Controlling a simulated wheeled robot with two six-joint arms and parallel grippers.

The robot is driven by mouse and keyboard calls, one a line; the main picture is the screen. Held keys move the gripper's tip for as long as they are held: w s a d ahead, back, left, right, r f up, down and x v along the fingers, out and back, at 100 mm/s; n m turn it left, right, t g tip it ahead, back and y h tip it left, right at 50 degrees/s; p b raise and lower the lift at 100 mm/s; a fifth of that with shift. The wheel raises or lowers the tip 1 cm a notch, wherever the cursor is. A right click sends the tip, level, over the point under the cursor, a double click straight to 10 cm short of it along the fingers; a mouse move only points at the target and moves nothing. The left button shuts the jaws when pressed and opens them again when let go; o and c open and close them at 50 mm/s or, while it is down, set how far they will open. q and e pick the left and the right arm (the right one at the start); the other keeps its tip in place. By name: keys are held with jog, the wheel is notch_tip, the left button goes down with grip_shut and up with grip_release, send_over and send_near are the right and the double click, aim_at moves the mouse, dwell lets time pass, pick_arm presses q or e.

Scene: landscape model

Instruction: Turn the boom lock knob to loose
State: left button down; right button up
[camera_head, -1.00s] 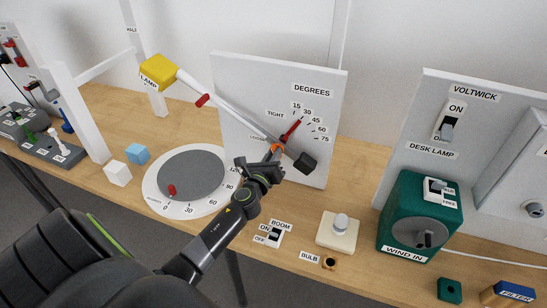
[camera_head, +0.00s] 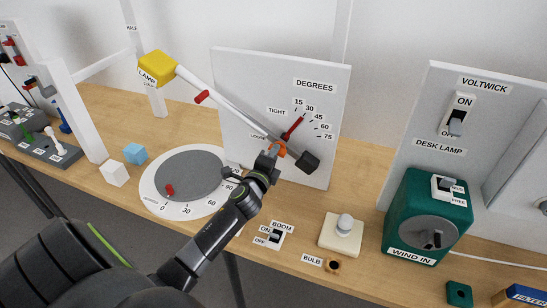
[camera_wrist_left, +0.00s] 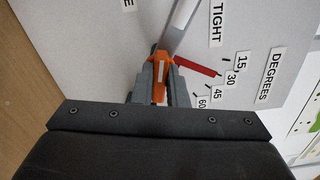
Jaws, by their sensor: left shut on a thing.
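The boom lock knob (camera_wrist_left: 161,66) is orange with a white stripe, at the boom's pivot on the white degrees panel (camera_head: 325,165). It also shows in the head view (camera_head: 277,149), partly hidden by my gripper. My left gripper (camera_head: 268,160) is shut on the knob, and the wrist view shows a finger on each side of it. The boom (camera_head: 225,102) slopes up left to the yellow lamp head (camera_head: 157,69). My right gripper is not in view.
A red pointer (camera_head: 293,127) and a dark block (camera_head: 307,162) are beside the pivot. A grey turntable (camera_head: 188,172) stands left of my arm. A boom switch (camera_head: 275,235), bulb base (camera_head: 342,240) and green winding box (camera_head: 405,215) stand to the right.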

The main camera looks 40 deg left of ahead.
pick_arm(q)
jog(key=shift+f+n+b, duration=0.15)
jog(key=shift+n+b, duration=0.35)
jog(key=shift+n, duration=0.8)
jog(key=c, duration=1.4)
grip_release()
jog(key=shift+c, duration=0.2)
jog(key=shift+s, duration=0.1)
jog(key=b+v, duration=0.2)
jog(key=v, duration=1.5)
jog(key=shift+b, duration=0.3)
jog(key=shift+s, duration=0.1)
